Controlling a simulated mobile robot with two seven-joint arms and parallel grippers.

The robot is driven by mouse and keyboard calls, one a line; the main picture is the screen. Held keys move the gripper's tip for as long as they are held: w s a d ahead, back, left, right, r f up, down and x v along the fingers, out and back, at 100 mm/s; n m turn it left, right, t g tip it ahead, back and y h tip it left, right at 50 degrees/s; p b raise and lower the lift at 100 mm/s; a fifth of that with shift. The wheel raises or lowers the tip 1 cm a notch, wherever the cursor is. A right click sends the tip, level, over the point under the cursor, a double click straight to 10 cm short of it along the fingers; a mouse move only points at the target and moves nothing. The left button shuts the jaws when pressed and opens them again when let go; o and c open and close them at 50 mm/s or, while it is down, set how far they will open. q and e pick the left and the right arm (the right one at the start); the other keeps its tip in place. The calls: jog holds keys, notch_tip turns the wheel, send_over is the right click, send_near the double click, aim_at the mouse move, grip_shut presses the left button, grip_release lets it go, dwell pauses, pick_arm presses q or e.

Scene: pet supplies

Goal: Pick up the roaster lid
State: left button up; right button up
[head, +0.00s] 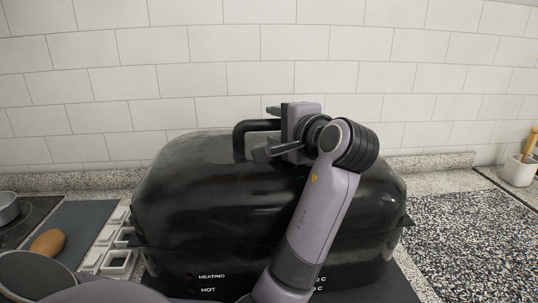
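The roaster lid (200,165) is the large black domed top of the roaster, in the middle of the head view. It rests on the roaster base (180,268). Its black loop handle (240,136) rises from the top. My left gripper (268,131) is at the handle, pointing left, with its fingers spread apart, one on the far side and one on the near side. The gripper hides the right part of the handle, so I cannot tell whether it touches. My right gripper is not in view.
A white tiled wall (200,80) stands close behind the roaster. At left are small white square containers (118,262), a brown egg-shaped item (48,243) and a metal pot (7,208). A white crock (519,170) stands far right. The speckled counter (460,235) at right is clear.

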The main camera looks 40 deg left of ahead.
pick_arm(q)
grip_shut()
jog(key=shift+f, duration=0.1)
dwell(1.0)
jog(key=shift+r, duration=0.2)
